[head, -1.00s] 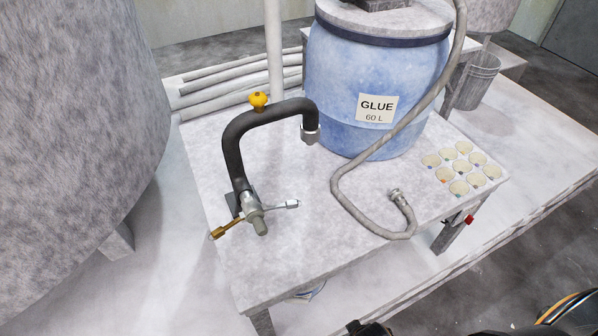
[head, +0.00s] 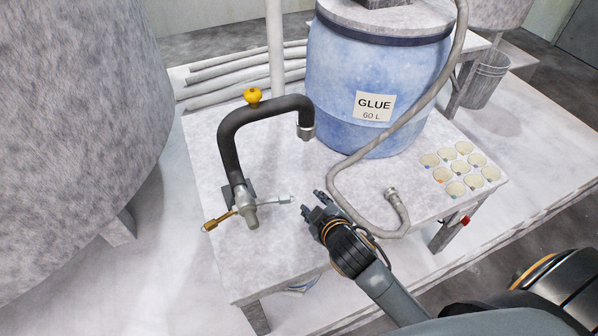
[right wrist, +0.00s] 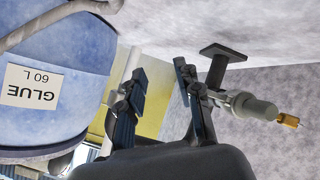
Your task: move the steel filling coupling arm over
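The filling coupling (head: 246,211) sits at the lower end of a black bent pipe (head: 229,150) on the white table. Its steel arm (head: 276,201) sticks out to the right, and a brass-coloured arm (head: 217,220) points to the lower left. My right gripper (head: 311,202) is just right of the steel arm's tip, with a small gap in the head view. In the right wrist view the gripper (right wrist: 160,72) has its fingers apart with nothing clearly between them. The coupling (right wrist: 252,106) shows there beyond the right finger, which partly hides the steel arm. My left gripper is out of view.
A blue glue drum (head: 340,85) stands at the back of the table (head: 270,265). A grey hose (head: 350,208) with a metal end lies close behind my right gripper. A yellow knob (head: 253,97) is above the pipe.

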